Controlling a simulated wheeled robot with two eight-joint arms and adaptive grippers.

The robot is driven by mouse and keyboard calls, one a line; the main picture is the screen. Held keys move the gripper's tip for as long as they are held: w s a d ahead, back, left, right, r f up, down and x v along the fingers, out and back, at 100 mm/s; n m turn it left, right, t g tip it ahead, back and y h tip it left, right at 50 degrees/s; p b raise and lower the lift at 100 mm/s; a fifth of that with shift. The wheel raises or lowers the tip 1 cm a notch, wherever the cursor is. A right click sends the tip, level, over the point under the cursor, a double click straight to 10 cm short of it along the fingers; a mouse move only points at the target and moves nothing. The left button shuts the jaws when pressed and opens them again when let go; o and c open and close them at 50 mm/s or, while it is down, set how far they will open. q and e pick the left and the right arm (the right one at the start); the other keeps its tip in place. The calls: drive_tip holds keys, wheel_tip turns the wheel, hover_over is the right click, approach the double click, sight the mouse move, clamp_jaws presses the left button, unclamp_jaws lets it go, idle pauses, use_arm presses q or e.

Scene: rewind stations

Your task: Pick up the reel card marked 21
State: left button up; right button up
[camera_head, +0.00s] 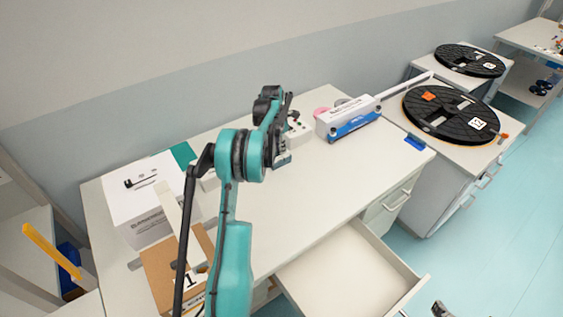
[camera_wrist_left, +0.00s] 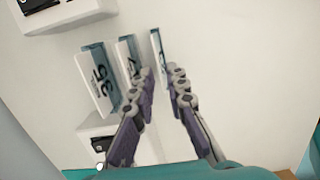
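In the left wrist view, several white and blue-grey cards stand in a short row. The left card (camera_wrist_left: 98,80) is marked 35. The middle card (camera_wrist_left: 126,62) has dark figures partly covered by a finger, and I cannot read them fully. The right card (camera_wrist_left: 157,52) is narrow and edge-on, its marking unclear. I cannot make out 21 on any of them. My left gripper (camera_wrist_left: 165,76) is open and empty, its fingers just short of the middle and right cards. In the head view my left arm hides the cards. A dark part of my right gripper (camera_head: 440,309) shows at the bottom edge, too little to judge.
A white-and-blue box (camera_head: 348,118) stands at the desk's back right. A white box (camera_head: 140,205) and a cardboard box (camera_head: 165,270) are at the left. An empty drawer (camera_head: 345,275) is pulled out in front. Black reels (camera_head: 450,113) lie on the right-hand cabinets. The desk's right middle is clear.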

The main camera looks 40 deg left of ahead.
use_arm(q)
drive_tip(key=f, duration=0.2)
drive_tip(key=f+b, duration=0.1)
drive_tip(key=shift+w+f, duration=0.3)
drive_tip(key=shift+f, duration=0.05)
drive_tip(key=shift+r, duration=0.1)
drive_tip(key=shift+f, duration=0.25)
drive_tip(key=c, duration=0.3)
clamp_jaws()
drive_tip(key=shift+r, duration=0.15)
